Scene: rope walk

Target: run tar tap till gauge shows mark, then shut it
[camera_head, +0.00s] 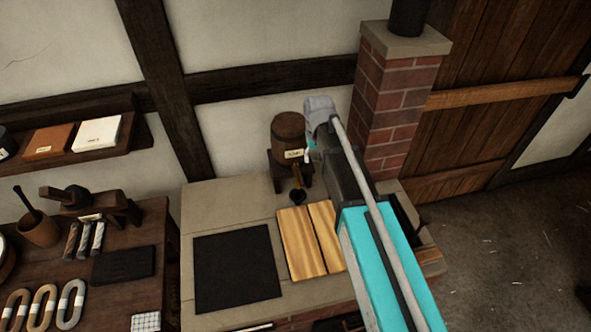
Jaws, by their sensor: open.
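A small wooden keg (288,131) with a pale label (294,154) stands on a dark stand on the stone-topped bench, left of the brick chimney. A tap (297,176) sticks out low on its front, with a small dark vessel below it. I cannot tell whether the tap is open or shut, and I see no flow. No gauge or mark can be made out. My arm reaches up from the lower right, and its grey wrist is just right of the keg, partly covering that side. My gripper itself is hidden behind the arm.
Wooden boards (296,246) and a dark square plate (237,268) lie on the bench. The brick chimney (393,105) rises close behind my arm. The table (150,262) at left holds rope coils, a mallet-like tool and a wooden cup. Open floor (500,245) lies at right.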

